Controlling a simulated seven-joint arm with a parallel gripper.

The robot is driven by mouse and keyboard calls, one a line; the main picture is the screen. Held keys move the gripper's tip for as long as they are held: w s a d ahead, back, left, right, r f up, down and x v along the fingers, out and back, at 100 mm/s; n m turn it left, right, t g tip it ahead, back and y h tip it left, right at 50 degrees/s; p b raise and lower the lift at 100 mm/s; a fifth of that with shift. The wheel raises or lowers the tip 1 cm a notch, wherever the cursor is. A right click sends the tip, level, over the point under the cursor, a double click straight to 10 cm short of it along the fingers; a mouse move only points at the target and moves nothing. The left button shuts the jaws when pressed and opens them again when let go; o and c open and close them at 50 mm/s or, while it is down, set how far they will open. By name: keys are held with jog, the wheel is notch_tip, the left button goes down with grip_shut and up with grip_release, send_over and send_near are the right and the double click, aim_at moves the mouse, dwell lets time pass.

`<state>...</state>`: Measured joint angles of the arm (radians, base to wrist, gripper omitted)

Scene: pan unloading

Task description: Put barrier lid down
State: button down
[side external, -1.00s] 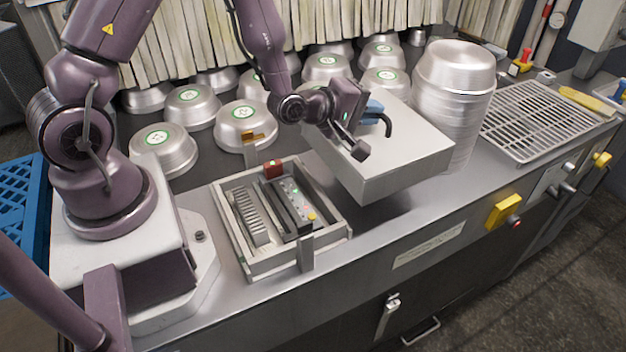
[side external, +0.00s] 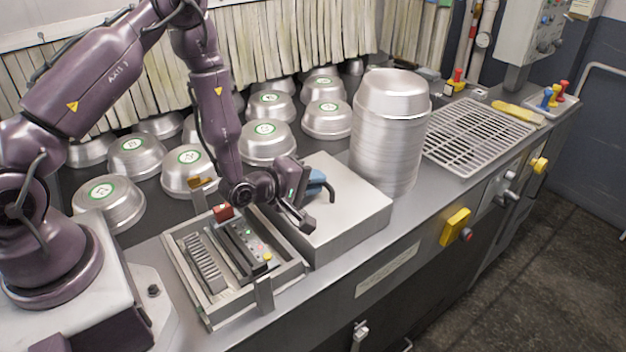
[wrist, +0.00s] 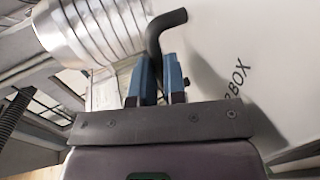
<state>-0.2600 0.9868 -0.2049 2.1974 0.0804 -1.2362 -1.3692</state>
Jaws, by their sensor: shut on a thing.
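The barrier lid (side external: 350,205) is a pale grey, shallow box-shaped cover with a bent black handle (side external: 330,192). It sits low and level at the counter, right beside the open control box (side external: 190,290). I cannot tell whether its underside fully touches the counter. My gripper (side external: 314,182) is over the lid, its blue fingers shut on the handle. In the wrist view, the fingers (wrist: 154,80) close around the black handle (wrist: 165,25), and the lid's white top (wrist: 225,40) carries lettering ending in "BOX". The lid's far left part is hidden behind my wrist.
A tall stack of metal pans (side external: 385,140) stands close behind the lid. Several upturned pans (side external: 268,140) with green labels fill the back. A wire grate (side external: 475,135) lies to the right. A yellow-fronted control (side external: 455,228) juts from the counter front.

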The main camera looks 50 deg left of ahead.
jog(key=c, duration=1.2)
grip_release()
jog(key=shift+f, duration=0.1)
jog(key=shift+r, duration=0.25)
jog(key=v, duration=0.7)
jog(key=shift+s, duration=0.2)
notch_tip(320, 180, up, 15)
jog(key=s+m+g, duration=0.2)
jog(key=m+g, duration=0.2)
jog(key=m, duration=0.7)
jog(key=s+r+m+g, duration=0.1)
jog(key=s+r+m, duration=0.1)
jog(key=s, duration=0.3)
jog(key=s+d+r+m+g, duration=0.1)
jog(key=s+r+m+g, duration=0.1)
jog(key=s+r, duration=0.2)
jog(key=s+r+m+g, duration=0.1)
jog(key=s+r+m, duration=0.1)
jog(key=s, duration=0.4)
jog(key=shift+s+d+r+m, duration=0.15)
jog(key=shift+s+r+m, duration=0.05)
jog(key=shift+r, duration=0.2)
jog(key=shift+s+d+r+m, duration=0.1)
jog(key=shift+s+r+m, duration=0.1)
jog(key=shift+r, duration=0.2)
